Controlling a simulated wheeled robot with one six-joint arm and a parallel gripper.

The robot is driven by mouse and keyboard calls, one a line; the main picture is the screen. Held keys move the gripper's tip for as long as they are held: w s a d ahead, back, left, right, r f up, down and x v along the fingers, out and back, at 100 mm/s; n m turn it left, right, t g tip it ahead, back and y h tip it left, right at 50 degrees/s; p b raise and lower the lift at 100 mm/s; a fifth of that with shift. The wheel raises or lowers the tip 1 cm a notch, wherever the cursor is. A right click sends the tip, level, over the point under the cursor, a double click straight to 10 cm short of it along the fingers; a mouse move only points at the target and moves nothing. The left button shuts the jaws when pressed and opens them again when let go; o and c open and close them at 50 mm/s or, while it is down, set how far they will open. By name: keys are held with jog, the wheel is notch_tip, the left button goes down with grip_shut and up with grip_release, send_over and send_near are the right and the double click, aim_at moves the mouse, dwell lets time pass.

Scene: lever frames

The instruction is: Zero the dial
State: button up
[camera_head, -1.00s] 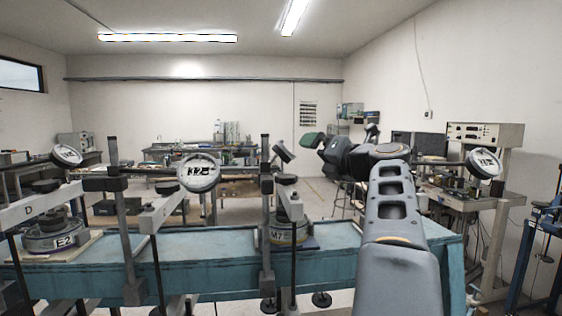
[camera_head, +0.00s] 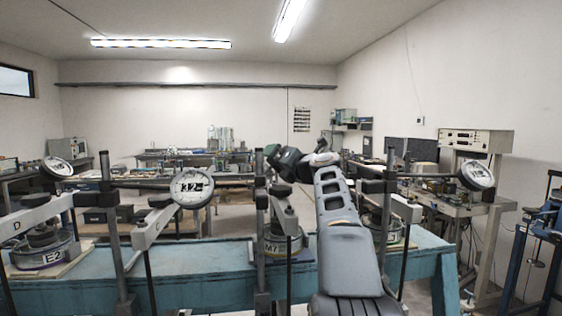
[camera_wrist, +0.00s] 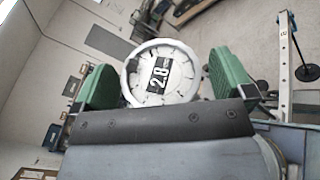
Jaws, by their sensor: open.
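A round white dial (camera_wrist: 162,75) shows in the wrist view, between the green fingers of my gripper (camera_wrist: 160,64). Its dark window appears to read 2.8, turned sideways. The gripper is open, with a finger on each side of the dial; I cannot tell whether either touches it. In the head view my gripper (camera_head: 285,160) is by the middle lever frame, whose weight is marked M7 (camera_head: 275,246). Other dials are at the far left (camera_head: 57,167), left of centre (camera_head: 192,188), reading about 32, and at the right (camera_head: 477,175).
The lever frames stand along a teal bench (camera_head: 200,272). Upright posts (camera_head: 111,225) and lever beams (camera_head: 155,222) crowd the space around my arm. A weight marked E2 (camera_head: 50,258) is at the left. A blue stand (camera_head: 540,225) is at the right.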

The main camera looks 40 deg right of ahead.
jog(key=shift+w, duration=0.2)
jog(key=shift+c, duration=0.4)
jog(key=c, duration=0.9)
jog(key=shift+o, duration=0.2)
jog(key=shift+f+n+y+b, duration=0.25)
jog(key=shift+n+y+b, duration=0.15)
jog(key=shift+b, duration=0.1)
jog(key=shift+d+n+t+y, duration=0.1)
jog(key=shift+n+t+y, duration=0.3)
jog(key=shift+n+y, duration=0.15)
jog(key=n+y, duration=0.2)
jog(key=y, duration=0.1)
jog(key=n+y, duration=0.1)
jog(key=shift+r+n+t+y, duration=0.25)
jog(key=shift+n+t, duration=0.1)
jog(key=shift+t, duration=0.05)
jog(key=o, duration=0.9)
jog(key=shift+s, duration=0.1)
